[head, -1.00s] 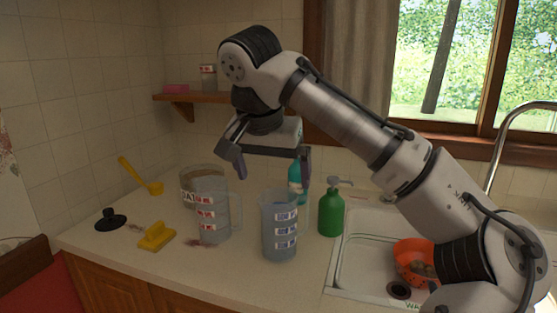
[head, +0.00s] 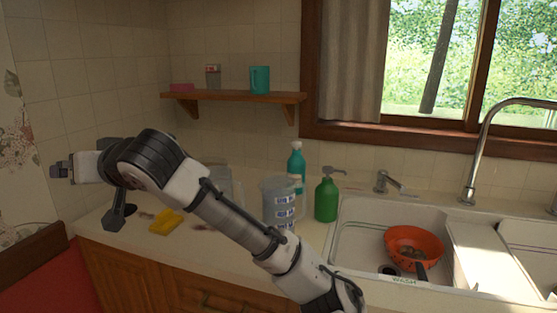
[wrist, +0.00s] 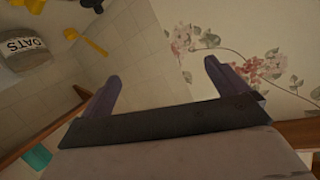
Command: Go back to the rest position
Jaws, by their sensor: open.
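My gripper (wrist: 165,84) is open and empty in the wrist view, its two fingers spread with only wall beyond them. In the head view my arm reaches to the left over the counter, its hand near the left wall, partly hidden by my own wrist. It holds nothing.
A shelf (head: 235,97) holds a teal cup (head: 260,80). The sink at right holds an orange colander (head: 414,240). An oats jar (wrist: 22,55) shows in the wrist view.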

